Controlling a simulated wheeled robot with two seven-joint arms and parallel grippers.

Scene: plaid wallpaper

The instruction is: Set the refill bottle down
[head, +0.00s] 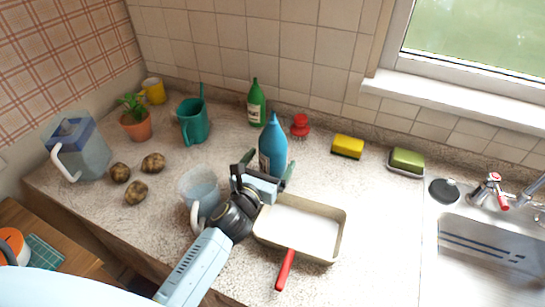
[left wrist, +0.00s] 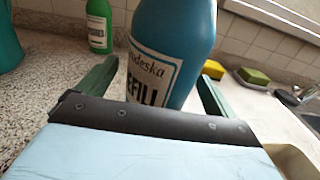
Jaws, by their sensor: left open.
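The blue refill bottle (head: 273,148) stands upright on the speckled counter, behind the cream pan. In the left wrist view the refill bottle (left wrist: 172,45) shows large, its label reading "EFILL". My left gripper (head: 264,170) is at the bottle, with its green fingers open. In the left wrist view the fingers of my left gripper (left wrist: 155,85) lie apart on either side of the bottle's lower part, with a visible gap at the right finger. The bottle's base is hidden behind the gripper body. My right gripper is not in view.
A cream pan (head: 337,230) with a red handle sits right of my left arm, and a clear jug (head: 199,184) sits left of it. A green bottle (head: 256,108), a red brush (head: 300,125) and a yellow sponge (head: 347,147) stand behind. Counter right of the pan is clear.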

